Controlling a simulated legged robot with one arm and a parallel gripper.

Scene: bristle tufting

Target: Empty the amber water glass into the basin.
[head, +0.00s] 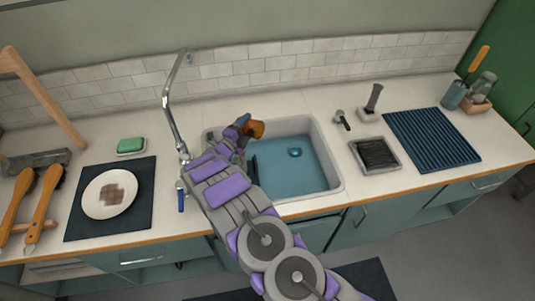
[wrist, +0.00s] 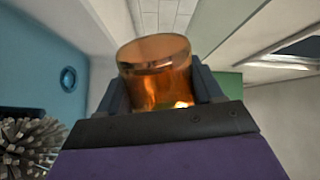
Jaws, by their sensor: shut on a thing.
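The amber water glass (head: 256,129) is held in my gripper (head: 243,126), above the back left part of the basin in the head view. It looks tilted there, and my gripper partly hides it. In the wrist view the glass (wrist: 157,75) sits between the two dark jaws (wrist: 160,95), which are shut on its sides. I cannot tell how much water is in it. The basin (head: 328,160) is blue inside with a pale rim and a round drain. Its blue inside fills the left of the wrist view (wrist: 40,70).
A tall tap (head: 172,115) stands left of the basin. A dark mat with a stained plate (head: 110,194) and a green sponge (head: 130,145) lie further left. A square tray (head: 375,155) and a ribbed blue mat (head: 430,137) lie right. Metallic bristles (wrist: 30,140) show close by in the wrist view.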

